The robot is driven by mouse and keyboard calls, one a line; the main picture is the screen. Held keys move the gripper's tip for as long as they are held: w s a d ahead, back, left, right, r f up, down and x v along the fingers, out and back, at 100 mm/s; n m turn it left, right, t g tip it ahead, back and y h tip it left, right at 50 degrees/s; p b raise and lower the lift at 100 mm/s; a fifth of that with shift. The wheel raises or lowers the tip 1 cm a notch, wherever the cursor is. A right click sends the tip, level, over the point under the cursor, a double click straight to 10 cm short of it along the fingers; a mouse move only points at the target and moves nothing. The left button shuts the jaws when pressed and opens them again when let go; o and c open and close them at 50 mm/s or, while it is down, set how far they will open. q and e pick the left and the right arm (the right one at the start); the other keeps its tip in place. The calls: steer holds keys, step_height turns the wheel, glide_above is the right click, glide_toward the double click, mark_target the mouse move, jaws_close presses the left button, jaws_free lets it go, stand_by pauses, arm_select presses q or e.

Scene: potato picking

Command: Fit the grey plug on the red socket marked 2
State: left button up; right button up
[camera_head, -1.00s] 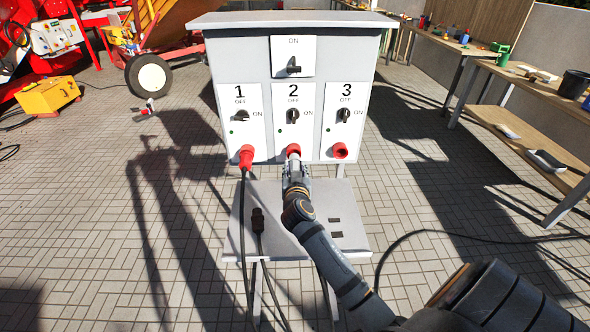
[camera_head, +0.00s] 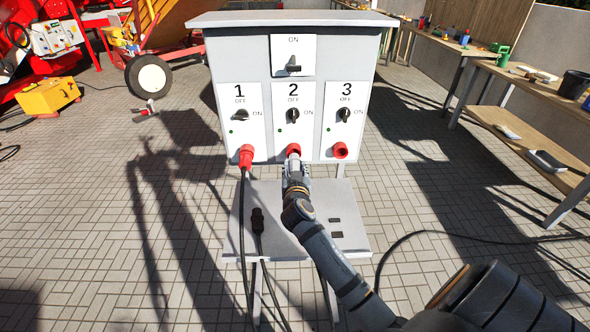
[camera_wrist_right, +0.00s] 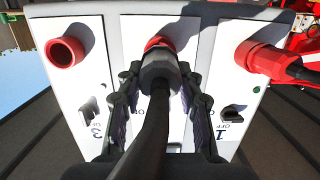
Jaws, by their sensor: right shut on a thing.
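The red socket marked 2 (camera_head: 293,149) sits under the middle panel of the grey box; its rim also shows in the right wrist view (camera_wrist_right: 158,42). The grey plug (camera_wrist_right: 160,68), with a thick dark cable, is at the mouth of this socket, in line with it. Plug and socket overlap in the wrist view, so I cannot tell how deep it sits. My right gripper (camera_head: 296,168) is shut on the plug, with one finger on each side (camera_wrist_right: 160,88). In the head view the hand hides most of the plug. My left gripper is not in view.
A red plug (camera_head: 246,158) with a cable is in socket 1. Socket 3 (camera_head: 340,151) is empty. A dark plug (camera_head: 258,220) with a cable lies on the grey shelf (camera_head: 345,247) below the box. Switches (camera_head: 292,115) stand above the sockets.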

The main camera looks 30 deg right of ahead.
mark_target(294, 160)
steer(key=shift+w+d, duration=0.15)
steer(key=shift+w, duration=0.05)
steer(key=shift+w+d, duration=0.15)
steer(key=shift+w, duration=0.15)
steer(key=shift+r+b+x, duration=0.2)
steer(key=shift+b+x, duration=0.4)
steer(key=shift+x, duration=0.85)
steer(key=o, duration=1.3)
steer(key=v, duration=1.2)
steer(key=shift+d, duration=0.1)
